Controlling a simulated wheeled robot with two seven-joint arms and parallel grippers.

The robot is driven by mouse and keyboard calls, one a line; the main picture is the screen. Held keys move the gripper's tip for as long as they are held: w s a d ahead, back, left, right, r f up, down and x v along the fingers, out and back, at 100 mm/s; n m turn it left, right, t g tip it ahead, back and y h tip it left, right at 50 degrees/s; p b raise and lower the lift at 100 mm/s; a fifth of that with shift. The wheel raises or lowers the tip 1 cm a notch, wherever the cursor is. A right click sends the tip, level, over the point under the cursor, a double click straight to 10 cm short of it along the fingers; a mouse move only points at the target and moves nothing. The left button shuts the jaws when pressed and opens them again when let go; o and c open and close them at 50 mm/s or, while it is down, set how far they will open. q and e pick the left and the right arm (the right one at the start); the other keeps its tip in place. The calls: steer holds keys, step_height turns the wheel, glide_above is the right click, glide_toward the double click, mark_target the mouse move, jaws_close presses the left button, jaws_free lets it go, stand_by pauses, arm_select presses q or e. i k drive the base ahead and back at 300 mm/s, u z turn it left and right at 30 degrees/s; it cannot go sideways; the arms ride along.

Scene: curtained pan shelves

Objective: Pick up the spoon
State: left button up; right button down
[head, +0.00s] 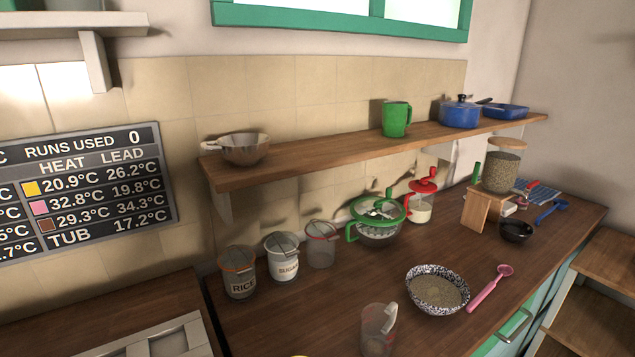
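A pink spoon (485,292) lies on the dark wooden counter (270,325), right of a speckled bowl, with its round end pointing away to the upper right. A blue spoon-like utensil (552,211) lies farther back at the right end of the counter. I cannot tell from the picture which one the task names. Neither of my grippers shows in the head view.
The speckled bowl (437,309) holds grain, and a clear jug (378,329) stands at the front. A shelf (320,147) hangs above. The counter around the pink spoon is clear.

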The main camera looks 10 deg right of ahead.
mark_target(504, 271)
steer(key=z, duration=0.5)
steer(key=k, duration=1.2)
steer(key=z, duration=0.35)
steer(key=i, duration=0.8)
steer(key=z, duration=0.5)
